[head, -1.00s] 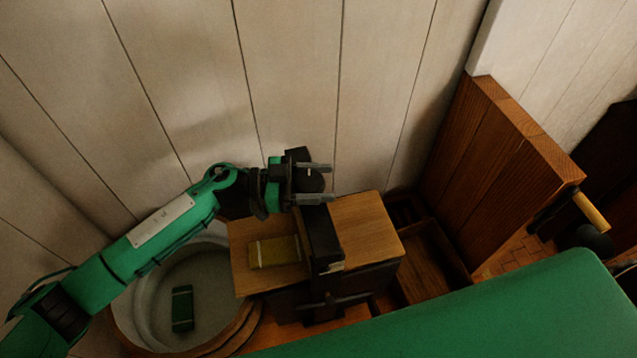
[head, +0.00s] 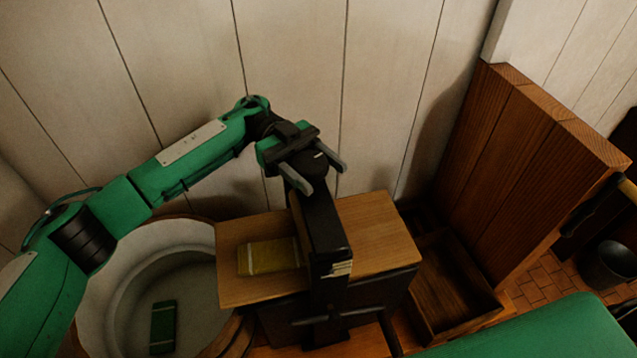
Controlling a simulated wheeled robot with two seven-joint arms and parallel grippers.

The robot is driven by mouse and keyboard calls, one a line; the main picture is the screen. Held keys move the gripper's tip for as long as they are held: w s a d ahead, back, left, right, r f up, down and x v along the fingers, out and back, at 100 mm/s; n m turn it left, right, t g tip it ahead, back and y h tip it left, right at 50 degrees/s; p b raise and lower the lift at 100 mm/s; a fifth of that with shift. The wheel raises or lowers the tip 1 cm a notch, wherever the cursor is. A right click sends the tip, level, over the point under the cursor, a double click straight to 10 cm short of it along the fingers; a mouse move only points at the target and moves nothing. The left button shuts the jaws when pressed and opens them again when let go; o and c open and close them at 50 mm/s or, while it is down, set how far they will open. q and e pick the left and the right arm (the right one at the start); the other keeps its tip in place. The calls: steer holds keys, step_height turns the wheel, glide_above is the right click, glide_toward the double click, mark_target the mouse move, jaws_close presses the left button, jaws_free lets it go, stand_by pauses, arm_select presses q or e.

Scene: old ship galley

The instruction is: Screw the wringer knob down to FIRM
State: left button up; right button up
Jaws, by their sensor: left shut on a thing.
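The wringer stands at centre, with a black upright frame (head: 327,240) between two wooden boards (head: 375,225). Its dark round knob (head: 317,167) is at the frame's top and has a small pale mark. My left gripper (head: 325,180) reaches it from the upper left, its two grey fingers on either side of the knob, shut on it. A small pale marked plate (head: 341,268) is on the front of the frame; its lettering is too small to read. My right gripper is not in view.
A yellow banded block (head: 268,257) lies on the left board. A pale round tub (head: 120,275) at left holds a green block (head: 163,325). A wooden box (head: 455,290) and a tall wooden partition (head: 535,160) stand to the right. A plank wall (head: 390,80) is close behind.

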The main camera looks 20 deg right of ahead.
arm_select(q)
steer(key=shift+a+f+m+g+y+b, duration=0.1)
steer(key=shift+m+g+y+b, duration=0.5)
steer(key=shift+m+y+b, duration=0.6)
steer(key=o, duration=1)
steer(key=shift+p, duration=0.3)
